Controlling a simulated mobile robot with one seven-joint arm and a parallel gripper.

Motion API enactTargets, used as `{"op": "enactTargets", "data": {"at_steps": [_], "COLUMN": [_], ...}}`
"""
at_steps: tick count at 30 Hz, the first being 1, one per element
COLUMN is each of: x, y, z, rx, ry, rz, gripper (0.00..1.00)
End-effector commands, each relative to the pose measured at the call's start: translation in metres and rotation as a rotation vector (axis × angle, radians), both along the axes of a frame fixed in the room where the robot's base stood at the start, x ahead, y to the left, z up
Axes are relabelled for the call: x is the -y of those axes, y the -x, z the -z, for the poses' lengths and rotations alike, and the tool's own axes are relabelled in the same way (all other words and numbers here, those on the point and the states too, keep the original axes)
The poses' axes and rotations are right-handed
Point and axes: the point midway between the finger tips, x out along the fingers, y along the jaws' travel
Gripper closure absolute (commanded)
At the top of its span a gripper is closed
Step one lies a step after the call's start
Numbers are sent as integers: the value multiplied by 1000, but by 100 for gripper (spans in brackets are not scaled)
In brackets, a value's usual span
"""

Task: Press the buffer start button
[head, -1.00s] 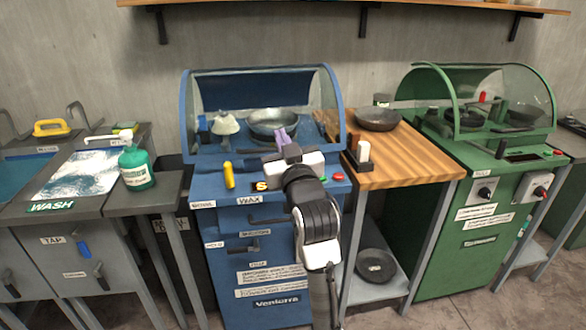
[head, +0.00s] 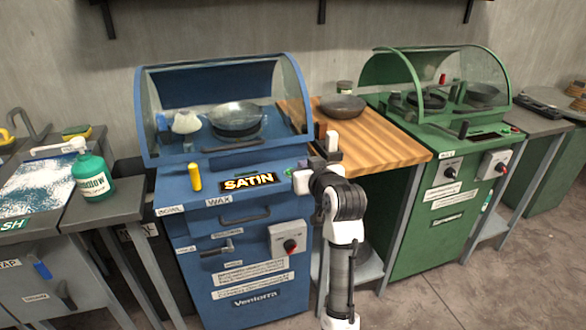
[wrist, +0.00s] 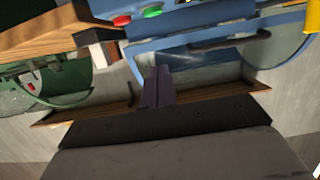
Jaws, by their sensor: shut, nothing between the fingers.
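The blue buffing machine (head: 245,208) stands at centre left in the head view, with a clear hood, a pan (head: 236,117) inside and a lit SATIN display (head: 249,182). A green button (head: 289,172) shows at its front right edge, partly behind my gripper (head: 317,165). The wrist view shows a green button (wrist: 152,11) and a red button (wrist: 122,20) side by side near the top. My gripper's purple fingers (wrist: 155,88) are shut and empty. They point toward the blue machine, apart from both buttons in the wrist picture. The head view hides the red button.
A wooden table (head: 395,148) right of the blue machine holds a dark pan (head: 342,106) and a white-and-black block (head: 332,143). A green machine (head: 440,200) stands further right. A yellow handle (head: 195,177) rises from the blue front. A green bottle (head: 92,180) stands left.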

Motion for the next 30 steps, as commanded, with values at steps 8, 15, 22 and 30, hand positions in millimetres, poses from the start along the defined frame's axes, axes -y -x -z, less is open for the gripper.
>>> {"op": "enactTargets", "data": {"at_steps": [8,15,22,30], "x": [-17,-29,-28,-28], "y": [-48,-87,-85,-85], "z": [10,28,56,62], "rx": [-3,-4,-1,1], "ry": [1,-1,0,1], "rz": [-2,0,0,0], "gripper": [100,100,100,100]}}
